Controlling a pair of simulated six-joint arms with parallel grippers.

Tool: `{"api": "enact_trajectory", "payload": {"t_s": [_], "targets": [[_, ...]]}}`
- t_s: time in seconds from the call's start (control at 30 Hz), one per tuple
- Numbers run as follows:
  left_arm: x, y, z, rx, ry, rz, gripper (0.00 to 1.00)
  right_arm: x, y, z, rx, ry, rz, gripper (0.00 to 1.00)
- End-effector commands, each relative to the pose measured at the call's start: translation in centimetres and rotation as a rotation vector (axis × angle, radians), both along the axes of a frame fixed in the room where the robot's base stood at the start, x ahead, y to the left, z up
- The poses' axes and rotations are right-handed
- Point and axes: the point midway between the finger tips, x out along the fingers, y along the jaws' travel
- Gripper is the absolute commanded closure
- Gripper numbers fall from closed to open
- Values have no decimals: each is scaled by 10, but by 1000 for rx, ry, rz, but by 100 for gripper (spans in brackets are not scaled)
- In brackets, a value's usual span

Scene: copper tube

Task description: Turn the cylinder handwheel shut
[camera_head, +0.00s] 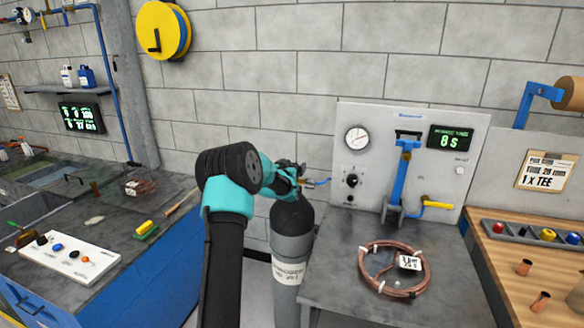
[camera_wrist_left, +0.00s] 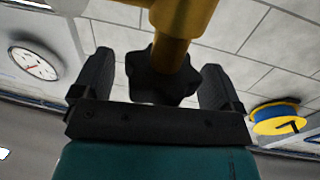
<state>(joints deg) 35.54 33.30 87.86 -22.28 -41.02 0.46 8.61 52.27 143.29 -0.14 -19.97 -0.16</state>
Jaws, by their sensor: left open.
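The grey gas cylinder (camera_head: 292,245) with a dark shoulder and a white label stands upright left of the grey bench in the head view. My left gripper (camera_head: 294,172) is at the cylinder's top, and there it mostly hides the valve. In the left wrist view the black lobed handwheel (camera_wrist_left: 158,82) sits between the two open fingers of my left gripper (camera_wrist_left: 156,84). A brass valve body (camera_wrist_left: 186,18) adjoins the handwheel. A gap shows on each side of the handwheel, so the fingers look apart from it. My right gripper is in neither view.
A grey bench (camera_head: 335,265) right of the cylinder carries a copper coil (camera_head: 395,268) and a panel with a gauge (camera_head: 357,139). A short blue hose (camera_head: 318,182) shows by the valve. A wooden bench (camera_head: 520,265) is at right, a blue sink bench (camera_head: 60,295) at left.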

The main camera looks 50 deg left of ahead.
Motion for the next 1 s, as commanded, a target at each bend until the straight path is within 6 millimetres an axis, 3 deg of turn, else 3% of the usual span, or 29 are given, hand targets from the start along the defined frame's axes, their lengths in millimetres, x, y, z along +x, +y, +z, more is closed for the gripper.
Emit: {"api": "enact_trajectory", "payload": {"t_s": [0.23,0.73,1.0], "targets": [[0,0,0,0,0,0,11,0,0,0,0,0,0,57],[0,0,0,0,0,0,58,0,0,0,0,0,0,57],[0,0,0,2,1,-12,58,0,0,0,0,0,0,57]]}}
